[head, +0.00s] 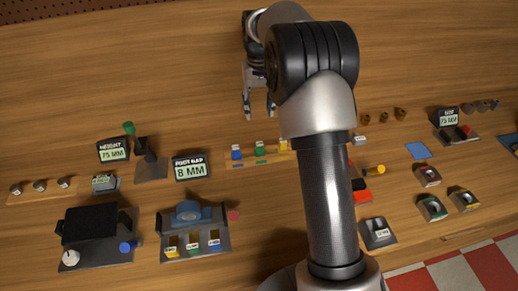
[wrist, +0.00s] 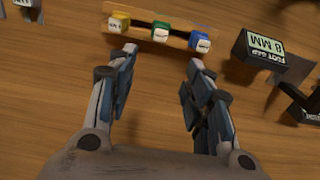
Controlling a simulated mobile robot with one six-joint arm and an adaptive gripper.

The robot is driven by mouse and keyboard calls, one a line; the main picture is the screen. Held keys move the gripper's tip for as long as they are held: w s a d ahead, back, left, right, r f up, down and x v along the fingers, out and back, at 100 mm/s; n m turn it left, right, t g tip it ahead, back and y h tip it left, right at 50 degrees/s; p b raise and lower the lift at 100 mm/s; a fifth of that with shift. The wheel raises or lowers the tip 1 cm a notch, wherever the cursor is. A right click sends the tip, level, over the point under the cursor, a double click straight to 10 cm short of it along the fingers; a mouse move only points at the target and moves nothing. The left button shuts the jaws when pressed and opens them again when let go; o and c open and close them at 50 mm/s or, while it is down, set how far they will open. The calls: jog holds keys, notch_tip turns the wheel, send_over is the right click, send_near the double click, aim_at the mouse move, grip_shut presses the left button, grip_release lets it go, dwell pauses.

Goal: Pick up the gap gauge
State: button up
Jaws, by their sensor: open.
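No part in view is plainly named as the gap gauge. Small blue (head: 237,152), green (head: 260,149) and yellow blocks stand in a row on a wooden rack. In the wrist view the yellow block (wrist: 119,22), green block (wrist: 160,32) and blue block (wrist: 200,40) show pale labelled faces, too small to read. My gripper (head: 259,112) is open and empty above the table, behind the rack in the head view. In the wrist view its fingertips (wrist: 163,57) are spread, with bare wood between them and the blocks just beyond. My arm hides part of the rack's right side.
A black sign (head: 190,168) reads "FOOT GAP 8 MM"; another sign (head: 113,150) reads "HEIGHT 75 MM". A fixture (head: 195,240) with a blue ring stands at the front, beside a black fixture (head: 95,228). Several coloured parts lie right of my arm. The table's back is clear.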

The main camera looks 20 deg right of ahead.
aim_at(260, 144)
notch_tip(260, 144, down, 11)
jog(key=b, duration=0.3)
jog(key=shift+s+f, duration=0.1)
jog(key=shift+f, duration=0.1)
jog(key=f+b, duration=0.2)
jog(key=f, duration=0.3)
jog(key=shift+s+f+b, duration=0.1)
jog(key=shift+s+b, duration=0.25)
jog(key=shift+b, duration=0.05)
jog(key=shift+c, duration=0.6)
grip_shut()
